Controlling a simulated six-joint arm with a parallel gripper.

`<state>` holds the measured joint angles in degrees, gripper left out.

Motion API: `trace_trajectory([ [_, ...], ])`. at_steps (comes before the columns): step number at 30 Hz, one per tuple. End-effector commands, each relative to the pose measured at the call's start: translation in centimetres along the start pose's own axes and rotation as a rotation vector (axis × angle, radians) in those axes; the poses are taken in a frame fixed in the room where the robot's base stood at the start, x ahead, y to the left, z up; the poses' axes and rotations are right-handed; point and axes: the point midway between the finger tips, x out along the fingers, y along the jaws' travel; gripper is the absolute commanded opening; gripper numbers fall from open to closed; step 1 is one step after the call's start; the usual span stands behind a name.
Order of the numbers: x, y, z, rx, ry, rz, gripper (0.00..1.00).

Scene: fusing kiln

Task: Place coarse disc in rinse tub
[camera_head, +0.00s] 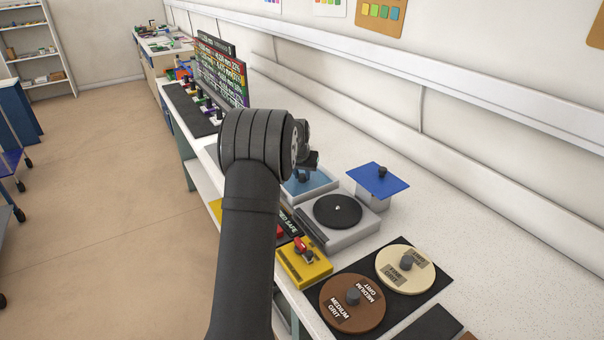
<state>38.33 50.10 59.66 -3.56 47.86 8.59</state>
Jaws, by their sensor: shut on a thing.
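My gripper (308,158) shows only in part, behind the dark wrist of my arm, above the counter. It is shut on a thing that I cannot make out. A tub with a light blue inside (322,183), which looks like the rinse tub, is just below and beyond my gripper, partly hidden by the arm. I cannot pick out a disc marked coarse. A brown disc marked medium grit (341,314) and a cream disc (393,277) with a label too small to read lie on a black mat, each with a grey knob.
A grey machine with a black round plate (338,211) stands in front of the tub. A blue square lid with a dark knob (379,180) sits on a container to its right. A yellow box with a red switch (304,262) is nearer.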

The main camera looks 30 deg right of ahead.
Motion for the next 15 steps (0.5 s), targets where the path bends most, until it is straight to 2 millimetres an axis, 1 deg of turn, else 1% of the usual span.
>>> trace_trajectory([
  [1,0.17,0.0,0.08,0.0,-0.001,0.0,0.0],
  [2,0.14,0.0,0.07,0.0,-0.001,0.0,0.31],
  [4,0.13,0.0,0.07,0.0,-0.001,0.0,0.44],
  [5,0.13,0.0,0.07,0.0,-0.001,0.0,0.47],
  [12,0.09,0.0,0.05,0.0,0.0,0.0,0.47],
  [15,-0.32,0.0,-0.15,0.0,0.001,0.0,0.47],
])
